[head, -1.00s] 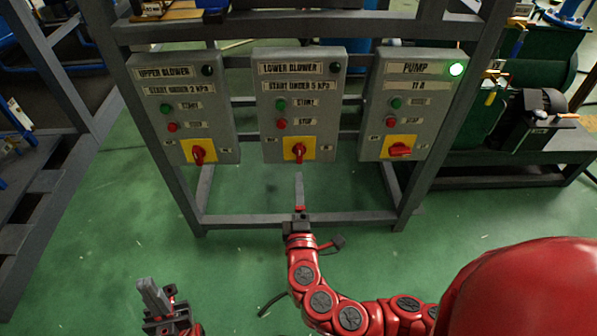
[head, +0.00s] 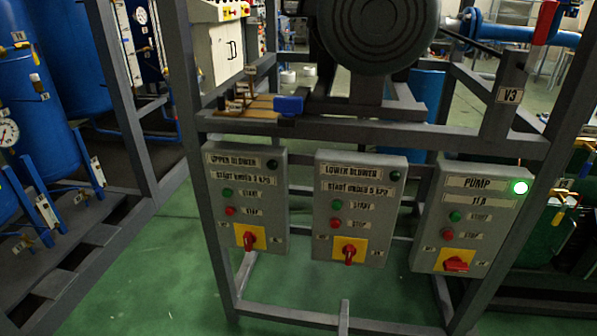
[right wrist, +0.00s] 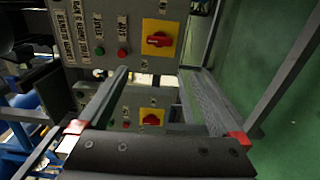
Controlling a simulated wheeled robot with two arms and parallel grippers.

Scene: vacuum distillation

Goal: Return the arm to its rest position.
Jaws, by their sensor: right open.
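My right gripper (head: 344,317) shows only as a grey finger at the bottom edge of the head view, below the lower blower box (head: 330,225) and apart from it. In the right wrist view the right gripper (right wrist: 157,74) is open, its two fingers wide apart with nothing held. Two red rotary switches on yellow plates show ahead of it, an upper one (right wrist: 158,40) and a lower one (right wrist: 152,117). The rest of the right arm is hidden below the head view. My left gripper is not in view.
The upper blower box (head: 215,200) and pump box (head: 440,225) flank the lower blower box on a grey frame (head: 330,318). Blue tanks (head: 45,120) stand left. Green floor (head: 150,270) is clear between the frames.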

